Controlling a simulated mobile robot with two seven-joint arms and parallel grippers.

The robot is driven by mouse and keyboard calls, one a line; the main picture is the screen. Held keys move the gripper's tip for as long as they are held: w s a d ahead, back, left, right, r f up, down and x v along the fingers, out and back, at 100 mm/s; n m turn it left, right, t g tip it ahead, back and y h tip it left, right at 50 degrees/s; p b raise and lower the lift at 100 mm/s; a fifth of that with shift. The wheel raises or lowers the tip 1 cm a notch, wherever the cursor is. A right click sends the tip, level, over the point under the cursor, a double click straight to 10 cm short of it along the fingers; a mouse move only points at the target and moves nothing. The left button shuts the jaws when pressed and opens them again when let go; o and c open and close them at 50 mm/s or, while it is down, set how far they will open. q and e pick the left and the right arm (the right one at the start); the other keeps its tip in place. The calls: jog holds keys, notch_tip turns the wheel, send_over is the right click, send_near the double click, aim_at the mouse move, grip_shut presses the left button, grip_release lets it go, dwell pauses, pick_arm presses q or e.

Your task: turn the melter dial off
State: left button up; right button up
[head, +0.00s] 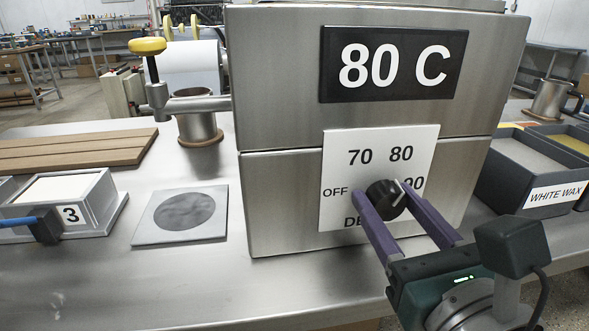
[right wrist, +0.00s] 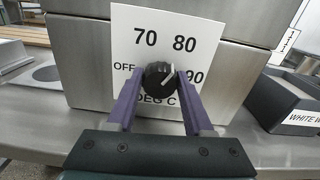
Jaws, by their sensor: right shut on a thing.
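The melter (head: 275,190) is a steel box with a black display (head: 394,64) reading 80 C. A white plate (head: 340,150) on its front carries OFF at left, 70 and 80 on top, and 90 at right, partly hidden. The black dial (head: 383,201) sits on this plate; its white pointer line slants up and right, toward the 80 and 90 side, away from OFF. My right gripper (head: 384,190) has its purple fingers shut on the dial, one on each side. The dial and fingers also show in the right wrist view (right wrist: 158,80). My left gripper is not in view.
A dark bin labelled WHITE WAX (head: 520,205) stands right of the melter. At left are a flat plate with a dark disc (head: 145,230), a box marked 3 (head: 105,200) with a blue-handled tool, and a wooden board (head: 80,148). A yellow-knobbed valve (head: 148,47) sticks out left.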

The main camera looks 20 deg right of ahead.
grip_shut()
